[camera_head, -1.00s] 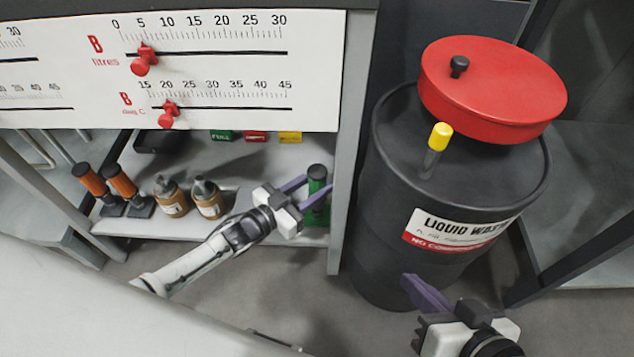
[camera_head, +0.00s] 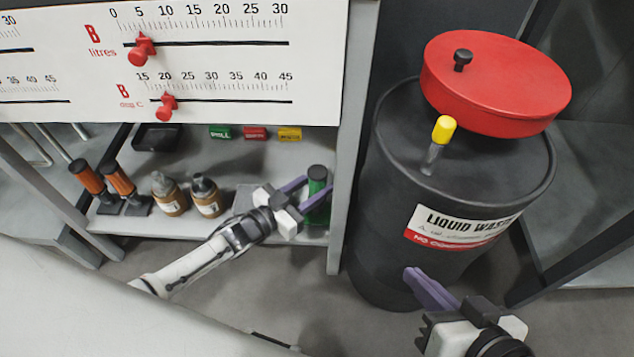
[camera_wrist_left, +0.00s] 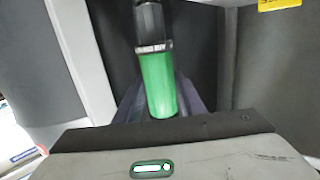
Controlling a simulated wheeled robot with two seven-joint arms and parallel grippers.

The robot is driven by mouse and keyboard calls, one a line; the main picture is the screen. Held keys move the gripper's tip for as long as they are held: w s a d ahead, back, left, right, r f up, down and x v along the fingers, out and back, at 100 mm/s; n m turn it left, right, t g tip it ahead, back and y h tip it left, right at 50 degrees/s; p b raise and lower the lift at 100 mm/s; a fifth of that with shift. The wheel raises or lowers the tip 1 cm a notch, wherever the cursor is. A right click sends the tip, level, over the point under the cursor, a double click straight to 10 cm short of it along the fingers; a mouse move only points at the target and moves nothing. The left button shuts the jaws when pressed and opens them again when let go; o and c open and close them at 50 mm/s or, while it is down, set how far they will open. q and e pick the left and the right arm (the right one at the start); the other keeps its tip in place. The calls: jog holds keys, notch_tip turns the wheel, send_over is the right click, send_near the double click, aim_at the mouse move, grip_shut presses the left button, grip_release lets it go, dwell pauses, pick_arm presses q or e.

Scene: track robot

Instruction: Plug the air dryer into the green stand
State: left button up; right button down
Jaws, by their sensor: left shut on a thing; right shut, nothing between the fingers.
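A green cylinder with a black top, apparently the air dryer (camera_head: 317,175), stands about upright at the right end of the low shelf. My left gripper (camera_head: 309,194) reaches in from the left, shut on it with purple fingers on either side. In the left wrist view the green cylinder (camera_wrist_left: 161,88) sits between the fingers, with a black upper part and a dark lettered band. I cannot make out a separate green stand; the cylinder's lower end is partly hidden by the fingers. My right gripper (camera_head: 430,290) is shut and empty, in front of the waste drum.
A black liquid waste drum (camera_head: 400,245) with a tilted red lid (camera_head: 500,85) stands right of the shelf post (camera_head: 345,220). Two orange-handled devices (camera_head: 118,180) and two brown bottles (camera_head: 206,200) stand on the shelf's left. A scale board (camera_head: 215,70) overhangs it.

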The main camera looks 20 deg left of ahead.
pick_arm(q)
jog(key=shift+f, duration=0.2)
pick_arm(e)
jog(key=f, duration=0.3)
jog(key=shift+s+g, duration=0.3)
pick_arm(q)
jog(key=shift+r+p, duration=0.75)
jog(key=shift+p, duration=0.25)
pick_arm(e)
jog(key=shift+r, duration=0.7)
pick_arm(q)
jog(key=shift+r, duration=0.15)
pick_arm(e)
jog(key=shift+w+d+r, duration=0.1)
jog(key=shift+w+r, duration=0.05)
jog(key=shift+r, duration=0.25)
pick_arm(q)
jog(key=shift+f, duration=0.4)
jog(key=shift+f+b, duration=0.55)
jog(key=shift+b, duration=0.1)
pick_arm(e)
jog(key=shift+w+r, duration=0.1)
pick_arm(q)
jog(key=o, duration=1.3)
